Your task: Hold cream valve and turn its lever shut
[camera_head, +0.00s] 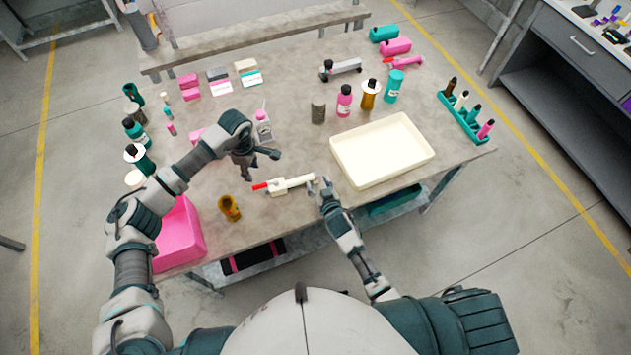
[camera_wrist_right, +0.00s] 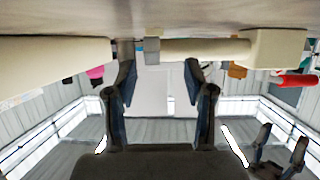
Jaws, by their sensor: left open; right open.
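The cream valve (camera_head: 281,187) lies on the grey table near its front edge, with its red lever (camera_head: 261,186) at the left end and a pipe stub to the right. In the right wrist view the valve's cream body (camera_wrist_right: 270,48) and red lever (camera_wrist_right: 295,82) show at the right. My right gripper (camera_head: 319,186) is at the pipe's right end. Its fingers (camera_wrist_right: 160,75) are open, tips close to the pipe, with no grip on it; contact cannot be told. My left gripper (camera_head: 257,165) is open and empty, above and left of the valve.
A cream tray (camera_head: 382,184) stands right of the valve, close to my right gripper. An amber cup-like part (camera_head: 229,208) and a pink box (camera_head: 180,238) are at the front left. Several bottles stand farther back. Bare table lies behind the valve.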

